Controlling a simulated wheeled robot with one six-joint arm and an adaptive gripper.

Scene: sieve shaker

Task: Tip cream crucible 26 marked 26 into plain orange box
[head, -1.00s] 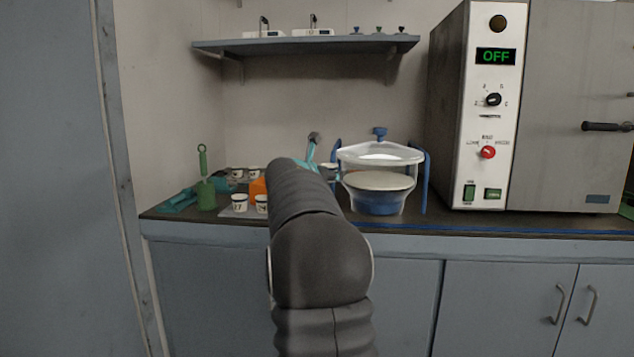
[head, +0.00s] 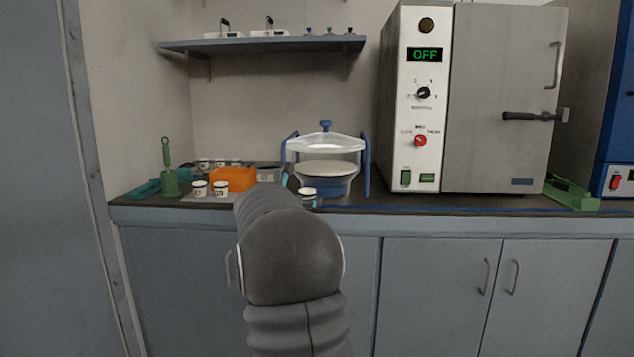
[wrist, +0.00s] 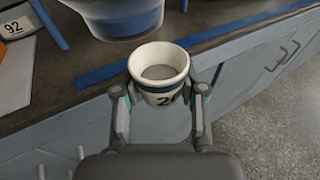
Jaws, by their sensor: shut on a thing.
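Cream crucible 26 (wrist: 158,72) is upright between the fingers of my gripper (wrist: 160,98), which is shut on it. A dark band and a partly covered mark starting with 2 show on its side, and grey grainy material lies inside. In the head view the crucible (head: 308,192) is in front of the clear vessel, near the counter's front edge; my arm hides most of the gripper. The plain orange box (head: 232,178) stands on the counter to the left of the crucible. A bit of orange (wrist: 12,82) shows at the wrist view's left edge.
A clear vessel with a blue base (head: 326,184) stands just behind the crucible. Other cream crucibles (head: 200,189) stand around the orange box. A green brush-like tool (head: 170,182) is farther left. A grey oven (head: 500,100) stands to the right.

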